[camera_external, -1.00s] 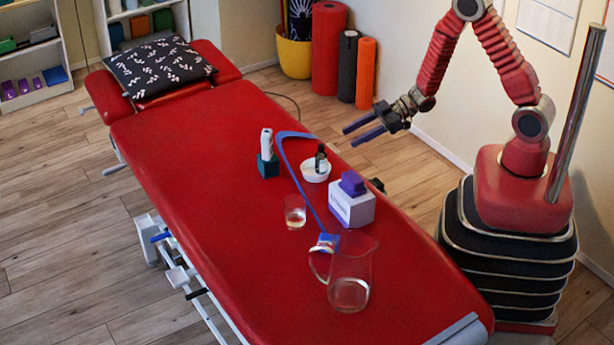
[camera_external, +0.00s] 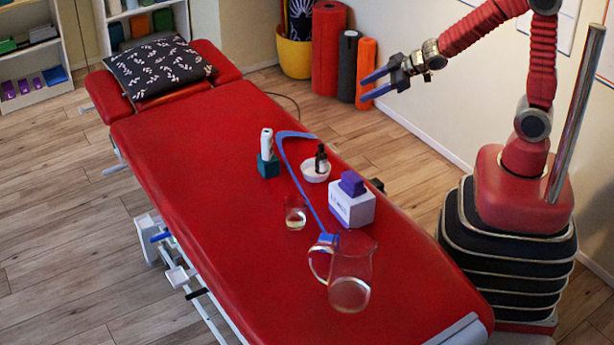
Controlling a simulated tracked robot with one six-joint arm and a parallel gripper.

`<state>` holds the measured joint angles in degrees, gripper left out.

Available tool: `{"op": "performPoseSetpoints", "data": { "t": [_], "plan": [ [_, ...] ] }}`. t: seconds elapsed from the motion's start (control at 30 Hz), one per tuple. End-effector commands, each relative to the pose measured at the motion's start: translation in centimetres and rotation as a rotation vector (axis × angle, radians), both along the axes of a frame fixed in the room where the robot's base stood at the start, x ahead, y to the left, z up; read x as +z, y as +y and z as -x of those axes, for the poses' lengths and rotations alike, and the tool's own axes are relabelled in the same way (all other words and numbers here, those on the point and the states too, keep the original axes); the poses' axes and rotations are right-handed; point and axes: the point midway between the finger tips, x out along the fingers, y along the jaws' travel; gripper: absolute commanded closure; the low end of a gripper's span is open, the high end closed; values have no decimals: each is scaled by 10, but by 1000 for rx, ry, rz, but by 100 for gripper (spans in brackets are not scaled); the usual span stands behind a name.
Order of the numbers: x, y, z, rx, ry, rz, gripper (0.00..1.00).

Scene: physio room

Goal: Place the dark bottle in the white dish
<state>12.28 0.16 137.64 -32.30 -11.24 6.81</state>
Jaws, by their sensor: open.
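The dark bottle (camera_external: 321,160) stands upright in the white dish (camera_external: 314,174), which sits on the red treatment table (camera_external: 215,185). The bottle has a black cap and a pale label. My gripper (camera_external: 369,85) has blue fingers. It is open and empty, up in the air beyond the right edge of the table, above and to the right of the bottle and clear of it.
Close to the dish are a teal block with a white bottle (camera_external: 267,155), a blue strap (camera_external: 290,165), and a white box (camera_external: 351,207) with a purple block on top. A glass (camera_external: 295,214) and a clear pitcher (camera_external: 351,265) stand nearer. The table's left side is clear.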

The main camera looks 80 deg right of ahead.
Motion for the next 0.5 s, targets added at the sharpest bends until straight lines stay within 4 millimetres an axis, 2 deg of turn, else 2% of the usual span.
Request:
{"op": "performPoseSetpoints", "data": {
  "t": [0.03, 0.2, 0.5],
  "plan": [
    [11, 1, 7, -20, 5, 4, 51],
    [36, 2, 37, -96, 55, -1, 51],
    [67, 19, 103, -190, 156, -55, 51]
  ]
}}
